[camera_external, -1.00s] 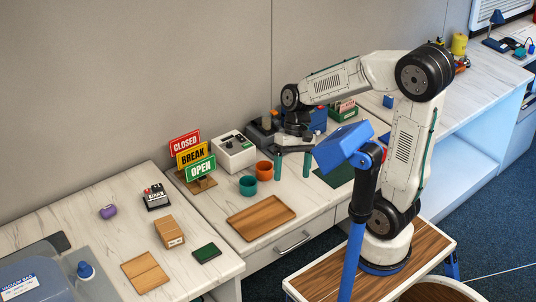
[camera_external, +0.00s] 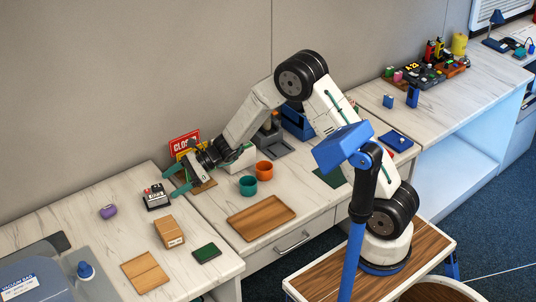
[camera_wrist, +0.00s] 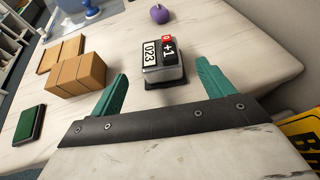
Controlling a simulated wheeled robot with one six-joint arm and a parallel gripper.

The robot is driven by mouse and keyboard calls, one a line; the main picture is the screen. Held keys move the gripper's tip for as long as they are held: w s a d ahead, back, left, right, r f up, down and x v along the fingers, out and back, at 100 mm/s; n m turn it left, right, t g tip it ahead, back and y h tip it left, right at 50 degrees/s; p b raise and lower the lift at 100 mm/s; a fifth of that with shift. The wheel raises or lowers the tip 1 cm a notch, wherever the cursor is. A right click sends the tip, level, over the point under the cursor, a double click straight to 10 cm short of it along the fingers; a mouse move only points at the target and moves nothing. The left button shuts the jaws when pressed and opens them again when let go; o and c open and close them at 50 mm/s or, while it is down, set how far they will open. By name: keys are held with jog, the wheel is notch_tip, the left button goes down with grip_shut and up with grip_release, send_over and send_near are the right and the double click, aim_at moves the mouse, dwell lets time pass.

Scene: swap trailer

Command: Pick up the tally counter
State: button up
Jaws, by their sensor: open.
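The tally counter (camera_external: 156,197) is a small black and silver box on the left table. In the wrist view the tally counter (camera_wrist: 162,62) shows the digits 023, a +1 label and a red key. My gripper (camera_external: 174,184) is just to the right of it in the external view, level with the front of the sign stand. In the wrist view my green fingers (camera_wrist: 160,85) are spread apart and empty. The tally counter lies ahead of them, between their lines, and no contact shows.
A cardboard box (camera_external: 169,231), a purple object (camera_external: 108,211) and a green pad (camera_external: 206,253) are near the counter. The sign stand (camera_external: 185,145) is close behind my gripper. Teal (camera_external: 248,186) and orange (camera_external: 264,170) cups and a wooden tray (camera_external: 261,217) are to the right.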

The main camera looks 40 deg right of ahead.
aim_at(162, 190)
jog(key=x, duration=0.7)
jog(key=shift+w+a+f, duration=0.15)
jog(key=shift+a+f, duration=0.1)
jog(key=shift+f, duration=0.05)
jog(key=shift+r, duration=0.1)
jog(key=c, duration=1.4)
jog(key=shift+o, duration=0.2)
